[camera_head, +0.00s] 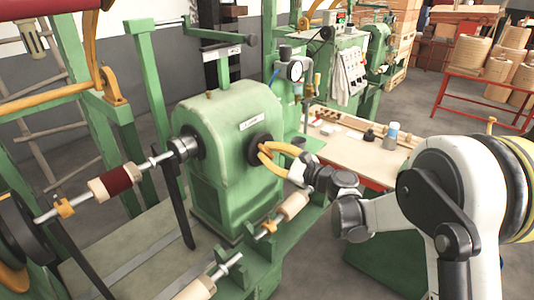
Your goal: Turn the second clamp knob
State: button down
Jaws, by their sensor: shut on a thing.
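A green winding machine (224,125) stands in the middle of the camera_head view. A dark round knob or hub (256,141) sits on its right face. My gripper (264,150) reaches to this dark part from the right, with its orange fingers meeting it and partly covering it. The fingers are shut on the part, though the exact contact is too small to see. An orange clamp piece (64,208) sits on the shaft at the left, and another orange clamp piece (269,227) shows on the shaft at the lower middle. My gripper is apart from both.
A dark red coil core (110,184) is on the left shaft. Pale wooden rollers (293,205) lie on the front shaft. A bench (375,157) with bottles and small parts stands behind my arm. A red rack (480,98) with spools is at the back right.

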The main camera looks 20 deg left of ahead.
jog(key=n+b, duration=0.1)
jog(key=n, duration=1)
jog(key=shift+f, duration=0.1)
jog(key=n, duration=0.3)
jog(key=shift+n, duration=0.3)
jog(key=n, duration=0.3)
jog(key=shift+n+b, duration=0.3)
jog(key=shift+b, duration=0.1)
jog(key=n, duration=0.3)
jog(key=shift+f+n, duration=0.1)
jog(key=shift+n, duration=0.2)
jog(key=n, duration=0.6)
jog(key=shift+w, duration=0.1)
jog(key=shift+n, duration=0.4)
